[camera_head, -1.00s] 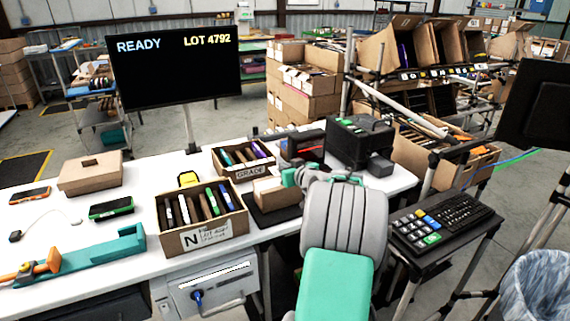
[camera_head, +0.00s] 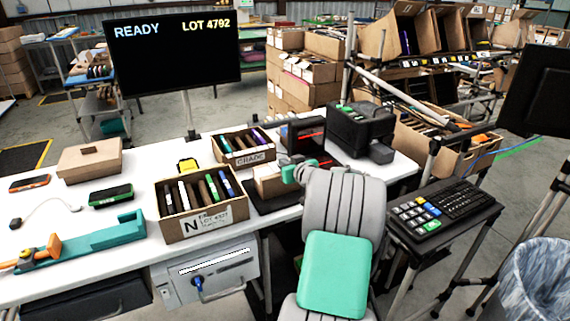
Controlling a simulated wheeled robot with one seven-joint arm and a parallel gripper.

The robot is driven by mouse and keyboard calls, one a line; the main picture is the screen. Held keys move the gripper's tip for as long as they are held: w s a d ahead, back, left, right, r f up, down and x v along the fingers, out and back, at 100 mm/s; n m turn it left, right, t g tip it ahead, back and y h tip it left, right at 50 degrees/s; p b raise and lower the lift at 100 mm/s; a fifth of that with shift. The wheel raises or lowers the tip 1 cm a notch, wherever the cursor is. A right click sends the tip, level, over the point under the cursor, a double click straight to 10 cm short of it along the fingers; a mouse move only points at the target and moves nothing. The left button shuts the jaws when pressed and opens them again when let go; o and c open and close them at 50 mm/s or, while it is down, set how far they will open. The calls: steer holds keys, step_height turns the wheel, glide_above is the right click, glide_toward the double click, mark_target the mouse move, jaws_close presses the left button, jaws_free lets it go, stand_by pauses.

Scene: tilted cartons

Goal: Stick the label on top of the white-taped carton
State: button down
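My gripper (camera_head: 290,168) is at the end of my grey and teal arm, low over the back right of the white table. Its fingers are small and mostly hidden by the wrist, so I cannot tell their opening or whether they hold anything. A small brown carton (camera_head: 267,184) sits on a black pad just left of and below the gripper; whether they touch is unclear. A closed brown carton (camera_head: 88,161) lies at the table's left, with a small darker patch on top. I cannot make out white tape on either carton. No loose label is discernible.
Open boxes of upright devices, marked N (camera_head: 208,221) and GRADE (camera_head: 238,160), stand left of the gripper. A black machine (camera_head: 358,132) stands to its right. A monitor (camera_head: 178,62) rises behind the table. A keyboard stand (camera_head: 440,210) is at right. Tilted cartons fill the back rack.

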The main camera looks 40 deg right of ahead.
steer(key=shift+f+b, duration=0.35)
stand_by(0.6)
steer(key=c, duration=2.2)
jaws_free()
steer(key=c, duration=1.6)
jaws_free()
steer(key=s+a+r+p, duration=0.1)
steer(key=s+a+r, duration=0.1)
steer(key=s+r, duration=0.5)
steer(key=shift+r, duration=0.7)
